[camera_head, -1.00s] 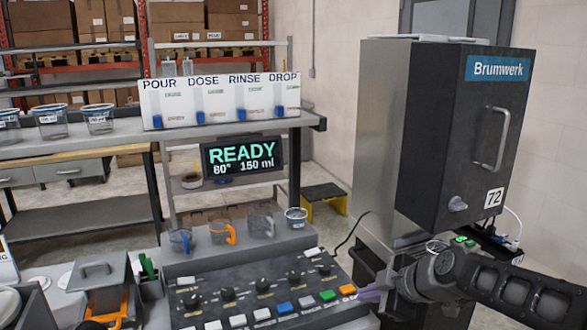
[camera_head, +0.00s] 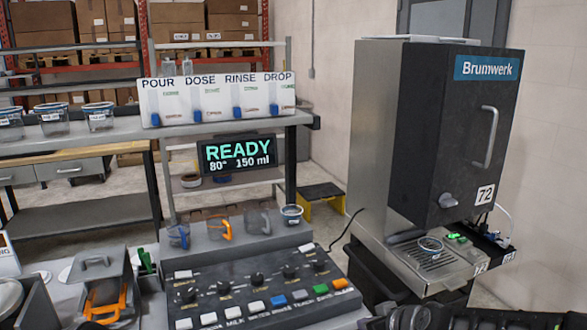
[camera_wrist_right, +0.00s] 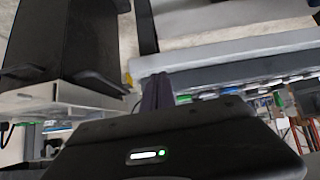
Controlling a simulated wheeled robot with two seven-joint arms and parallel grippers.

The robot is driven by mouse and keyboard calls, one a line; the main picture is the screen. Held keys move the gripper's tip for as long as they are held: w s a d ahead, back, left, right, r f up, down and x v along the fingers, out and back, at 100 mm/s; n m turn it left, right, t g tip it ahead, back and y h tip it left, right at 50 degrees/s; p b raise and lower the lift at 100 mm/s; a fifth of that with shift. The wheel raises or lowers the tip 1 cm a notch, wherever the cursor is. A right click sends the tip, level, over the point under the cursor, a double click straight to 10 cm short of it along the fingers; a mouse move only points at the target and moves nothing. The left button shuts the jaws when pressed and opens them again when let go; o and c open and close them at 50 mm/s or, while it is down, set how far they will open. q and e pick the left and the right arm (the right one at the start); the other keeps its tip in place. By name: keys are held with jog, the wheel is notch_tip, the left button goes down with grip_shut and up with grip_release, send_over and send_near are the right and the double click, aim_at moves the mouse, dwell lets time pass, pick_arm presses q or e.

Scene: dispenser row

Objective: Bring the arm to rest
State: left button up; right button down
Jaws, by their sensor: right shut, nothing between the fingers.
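My right arm shows only as dark links along the bottom right edge of the head view, below the dispenser; its fingertips are out of that picture. In the right wrist view my right gripper (camera_wrist_right: 157,92) is shut, its dark fingers together with nothing between them. The control panel (camera_head: 262,285), with knobs and coloured buttons, is at bottom centre of the head view, apart from the visible arm. My left gripper is not in view.
Several cups stand behind the panel. A display (camera_head: 237,153) reads READY, 80°, 150 ml. An orange-handled container (camera_head: 103,299) is at lower left.

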jog(key=s+a+f+m+g, duration=0.25)
jog(key=s+f+m, duration=0.2)
jog(key=f, duration=0.85)
jog(key=s+a+f+m+g, duration=0.1)
jog(key=s+a+f+g, duration=0.1)
jog(key=s+f, duration=0.8)
jog(key=s+a+f+m+g, duration=0.1)
jog(key=s+a+f+g, duration=0.2)
jog(key=s+f, duration=0.7)
jog(key=s+a, duration=0.1)
jog(key=s, duration=0.6)
jog(key=shift+s+a+g, duration=0.2)
jog(key=shift+a+g, duration=0.15)
jog(key=shift+a, duration=0.05)
